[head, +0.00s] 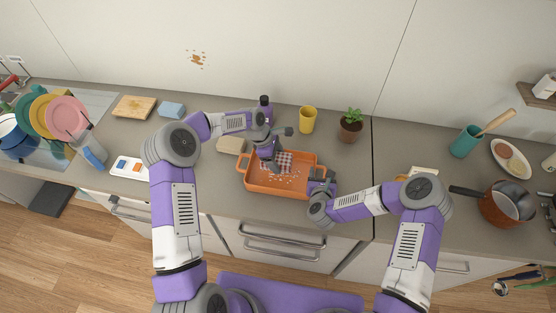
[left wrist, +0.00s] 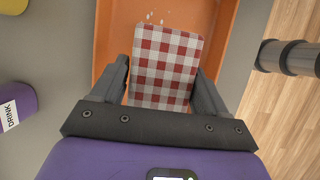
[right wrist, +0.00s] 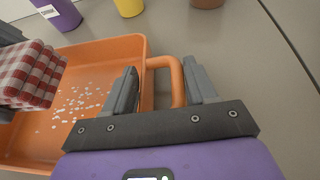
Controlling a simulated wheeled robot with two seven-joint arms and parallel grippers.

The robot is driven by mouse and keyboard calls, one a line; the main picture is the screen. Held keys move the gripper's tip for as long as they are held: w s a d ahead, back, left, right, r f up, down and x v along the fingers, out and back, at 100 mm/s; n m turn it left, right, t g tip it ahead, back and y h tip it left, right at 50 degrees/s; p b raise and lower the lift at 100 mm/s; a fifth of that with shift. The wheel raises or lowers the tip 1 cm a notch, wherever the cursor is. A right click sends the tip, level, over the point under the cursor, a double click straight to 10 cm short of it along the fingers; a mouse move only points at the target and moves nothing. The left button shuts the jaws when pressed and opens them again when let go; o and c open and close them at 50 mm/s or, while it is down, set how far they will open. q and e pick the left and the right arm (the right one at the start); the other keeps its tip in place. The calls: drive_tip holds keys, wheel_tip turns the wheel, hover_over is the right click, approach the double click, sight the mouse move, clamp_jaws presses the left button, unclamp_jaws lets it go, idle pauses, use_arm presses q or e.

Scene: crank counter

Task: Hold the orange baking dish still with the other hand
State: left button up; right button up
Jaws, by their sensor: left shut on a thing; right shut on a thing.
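The orange baking dish (head: 255,185) stands on the counter in the middle of the head view, with white specks on its floor. My right gripper (right wrist: 166,88) is shut on the dish's right handle (right wrist: 178,82), which shows between its fingers in the right wrist view. My left gripper (left wrist: 165,82) is shut on a red-and-white checked cloth (left wrist: 165,60). The cloth (head: 284,160) is inside the dish outline in the head view, and it also shows at the left of the right wrist view (right wrist: 30,75). Whether it touches the dish floor, I cannot tell.
Behind the dish stand a yellow cup (head: 308,120) and a potted plant (head: 351,125). A beige block (head: 231,145) lies left of the dish. A copper pot (head: 507,204) stands far right.

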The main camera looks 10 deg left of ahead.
idle(0.4)
use_arm(q)
drive_tip(key=shift+f, duration=2.5)
drive_tip(key=o, duration=0.4)
drive_tip(key=c, duration=0.7)
